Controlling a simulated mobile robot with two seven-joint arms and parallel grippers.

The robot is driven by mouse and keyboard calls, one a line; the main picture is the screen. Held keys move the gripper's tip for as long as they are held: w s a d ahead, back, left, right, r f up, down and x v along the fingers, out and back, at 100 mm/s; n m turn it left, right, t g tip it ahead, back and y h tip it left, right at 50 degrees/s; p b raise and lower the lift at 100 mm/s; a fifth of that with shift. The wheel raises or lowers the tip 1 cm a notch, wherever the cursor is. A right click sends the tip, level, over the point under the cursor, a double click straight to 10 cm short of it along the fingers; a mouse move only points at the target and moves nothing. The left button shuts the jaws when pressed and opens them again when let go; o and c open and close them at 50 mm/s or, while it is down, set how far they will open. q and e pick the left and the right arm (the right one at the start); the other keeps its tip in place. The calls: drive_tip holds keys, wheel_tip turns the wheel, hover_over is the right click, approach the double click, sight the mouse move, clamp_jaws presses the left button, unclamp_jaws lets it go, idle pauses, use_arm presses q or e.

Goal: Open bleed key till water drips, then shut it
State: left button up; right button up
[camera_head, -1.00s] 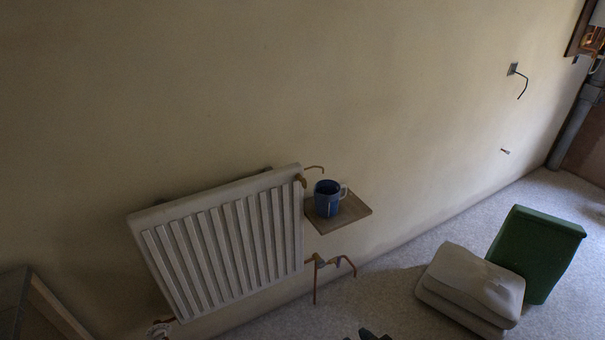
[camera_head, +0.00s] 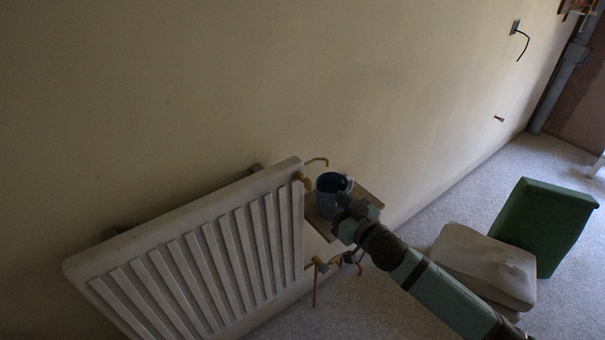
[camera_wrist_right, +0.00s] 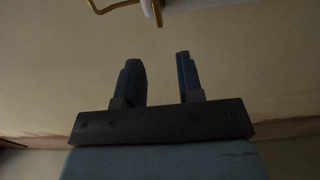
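The brass bleed key (camera_head: 300,177) sits at the top right corner of the white radiator (camera_head: 190,255). A thin bent copper spout (camera_head: 317,160) runs from there over a blue mug (camera_head: 328,190), which stands on a small wooden shelf (camera_head: 370,197). In the head view my right gripper (camera_head: 349,212) is in front of the mug and shelf, below and right of the key. In the right wrist view its two fingers (camera_wrist_right: 160,70) are apart with nothing between them, and a brass-coloured bent tube (camera_wrist_right: 112,8) shows beyond them. I cannot see drips. My left gripper is out of view.
Copper pipes and a valve (camera_head: 320,266) are under the shelf, partly behind my right arm. A pale sack (camera_head: 487,262) and a green box-like object (camera_head: 545,225) stand on the floor at right. A wire (camera_head: 525,45) sticks out of the wall. The wall above the radiator is clear.

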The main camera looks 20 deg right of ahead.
sight(304, 179)
drive_tip(key=x, duration=1.2)
drive_tip(key=shift+f, duration=0.1)
clamp_jaws()
